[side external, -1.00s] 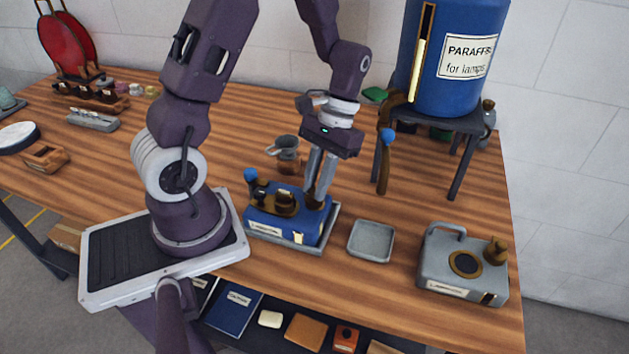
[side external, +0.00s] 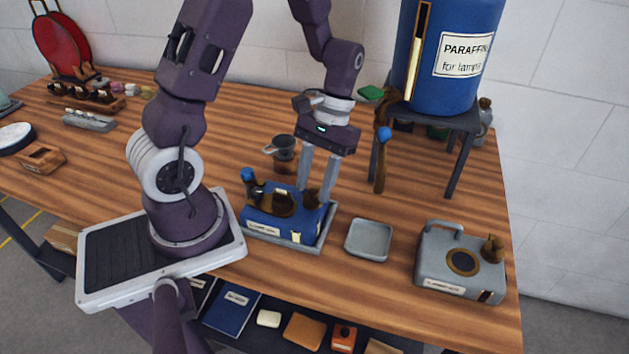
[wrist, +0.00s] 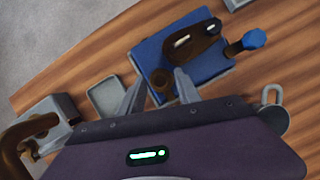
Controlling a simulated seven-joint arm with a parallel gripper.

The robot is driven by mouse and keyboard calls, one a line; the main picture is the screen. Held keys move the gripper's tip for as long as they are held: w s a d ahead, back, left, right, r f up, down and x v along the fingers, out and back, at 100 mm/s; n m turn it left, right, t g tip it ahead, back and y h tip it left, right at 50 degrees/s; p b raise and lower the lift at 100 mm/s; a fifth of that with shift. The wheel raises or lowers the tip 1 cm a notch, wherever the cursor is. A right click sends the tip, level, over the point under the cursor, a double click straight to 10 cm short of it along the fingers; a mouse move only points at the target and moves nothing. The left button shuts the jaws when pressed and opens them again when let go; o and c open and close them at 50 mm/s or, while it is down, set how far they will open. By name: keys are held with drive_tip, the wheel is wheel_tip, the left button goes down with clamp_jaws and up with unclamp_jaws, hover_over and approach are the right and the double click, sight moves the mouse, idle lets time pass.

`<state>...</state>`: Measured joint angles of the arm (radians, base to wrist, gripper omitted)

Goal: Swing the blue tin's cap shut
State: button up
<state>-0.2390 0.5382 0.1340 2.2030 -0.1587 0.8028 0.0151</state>
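The blue tin (side external: 262,225) sits in a grey tray (side external: 300,248) near the table's front edge. A brown round cap or filler neck (side external: 312,199) stands at its right end; I cannot tell how far the cap is swung. A dark brown fitting (side external: 277,203) and a blue knob on a stem (side external: 247,174) are toward its left. My gripper (side external: 315,190) is over the right end, fingers apart. In the wrist view the open fingers (wrist: 157,88) stand either side of the brown neck (wrist: 162,80), which looks ring-like from above. I cannot tell whether they touch it.
An empty grey dish (side external: 369,240) is right of the tin. A grey tin (side external: 440,268) with a brown cap stands farther right. A dark cup (side external: 284,150) is behind the tin. The paraffin drum (side external: 428,70) on its stand, with a tap lever, rises at back right.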

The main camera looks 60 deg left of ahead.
drive_tip(key=shift+w+a+r, duration=0.1)
drive_tip(key=shift+w+r, duration=0.05)
drive_tip(key=shift+r, duration=0.2)
drive_tip(key=v, duration=0.4)
wheel_tip(320, 180, up, 7)
drive_tip(key=shift+r, duration=0.15)
drive_tip(key=s+d+r+m+t+y, duration=0.2)
drive_tip(key=s+d+r+m+t, duration=0.3)
drive_tip(key=s+d+r+t, duration=0.2)
drive_tip(key=s+t, duration=0.2)
drive_tip(key=s, duration=0.2)
drive_tip(key=shift+d+r+m+t, duration=0.3)
drive_tip(key=shift+d+r, duration=0.1)
